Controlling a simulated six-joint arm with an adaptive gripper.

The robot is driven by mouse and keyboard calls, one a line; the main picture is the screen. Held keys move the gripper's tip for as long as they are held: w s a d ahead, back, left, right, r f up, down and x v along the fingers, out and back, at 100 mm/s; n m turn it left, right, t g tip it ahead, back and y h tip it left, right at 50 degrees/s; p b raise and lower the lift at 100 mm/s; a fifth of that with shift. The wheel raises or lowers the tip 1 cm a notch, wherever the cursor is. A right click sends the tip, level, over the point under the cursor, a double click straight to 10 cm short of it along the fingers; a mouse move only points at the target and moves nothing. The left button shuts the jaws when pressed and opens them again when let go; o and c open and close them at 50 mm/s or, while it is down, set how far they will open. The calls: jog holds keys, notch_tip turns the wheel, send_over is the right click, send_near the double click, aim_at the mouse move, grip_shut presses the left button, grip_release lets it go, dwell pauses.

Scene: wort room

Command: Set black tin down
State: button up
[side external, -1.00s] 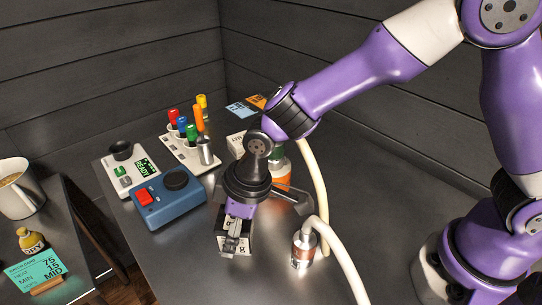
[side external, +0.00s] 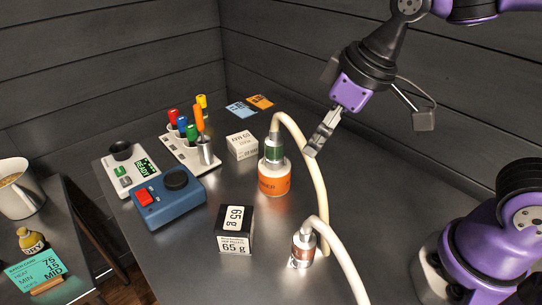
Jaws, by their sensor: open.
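The black tin (side external: 234,228), a dark box with white labels reading 65 g, stands upright on the dark metal table (side external: 190,265) in the side external view. Nothing touches it. My gripper (side external: 320,134) is open and empty. It is raised in the air, up and to the right of the tin and well apart from it.
An orange and white jar (side external: 274,180) with a hose stands behind the tin, and a smaller hosed canister (side external: 303,250) to its right. A blue box with a red button (side external: 168,198) is at left. A white box (side external: 242,145) and a rack of colored handles (side external: 190,148) stand farther back.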

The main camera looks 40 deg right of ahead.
jog(key=s+d+m+t+h, duration=0.1)
jog(key=s+d+m, duration=0.3)
jog(key=d, duration=0.3)
jog(key=shift+s+d, duration=0.2)
jog(key=shift+s, duration=0.5)
